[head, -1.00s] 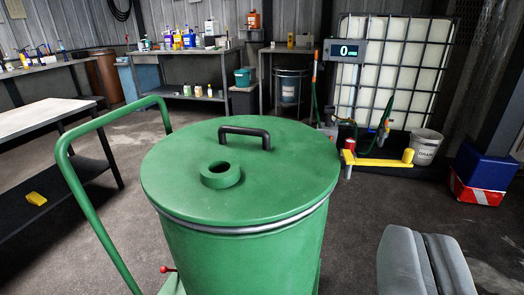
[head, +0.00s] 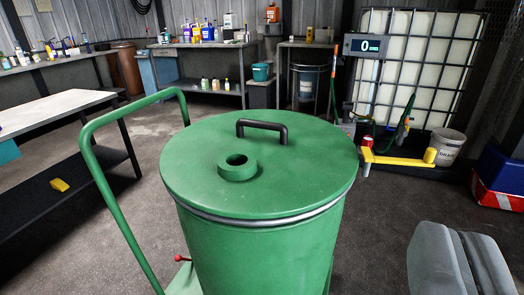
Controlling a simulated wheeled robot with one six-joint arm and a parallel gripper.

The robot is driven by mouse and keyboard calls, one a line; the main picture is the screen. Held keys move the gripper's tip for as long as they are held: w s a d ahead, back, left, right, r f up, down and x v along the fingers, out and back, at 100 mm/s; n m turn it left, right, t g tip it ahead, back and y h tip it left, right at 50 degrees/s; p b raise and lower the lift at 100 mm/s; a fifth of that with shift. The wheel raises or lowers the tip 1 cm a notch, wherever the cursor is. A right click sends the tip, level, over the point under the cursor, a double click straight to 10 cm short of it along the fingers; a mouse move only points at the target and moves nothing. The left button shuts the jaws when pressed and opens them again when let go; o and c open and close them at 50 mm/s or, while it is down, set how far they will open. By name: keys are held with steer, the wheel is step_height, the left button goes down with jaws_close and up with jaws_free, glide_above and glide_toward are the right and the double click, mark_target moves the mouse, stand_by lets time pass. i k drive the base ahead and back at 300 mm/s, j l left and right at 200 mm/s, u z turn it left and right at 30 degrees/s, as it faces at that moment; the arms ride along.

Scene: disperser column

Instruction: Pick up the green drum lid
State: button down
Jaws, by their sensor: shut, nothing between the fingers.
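The green drum lid (head: 310,178) lies flat on top of the green drum (head: 262,255), in the middle of the view. It has a black bar handle (head: 262,126) towards its far side and a raised round green collar (head: 237,167) with a dark hole nearer to me. A silvery ring runs under the lid's edge. My gripper (head: 452,232) shows as two grey fingers in the lower right corner, pressed together with a thin seam between them. It is empty and apart from the lid, to the right of it in the picture.
A green tube handle (head: 93,170) rises on the drum's left. A workbench (head: 60,118) stands at left, shelves with bottles behind. A caged white tank (head: 425,70), yellow bar (head: 395,160) and white bucket (head: 447,148) are at back right. Open floor lies around the drum.

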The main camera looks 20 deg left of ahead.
mark_target(262, 163)
steer(key=i+j, duration=0.3)
steer(key=i+j+u, duration=0.1)
steer(key=i+j, duration=0.15)
steer(key=i, duration=0.25)
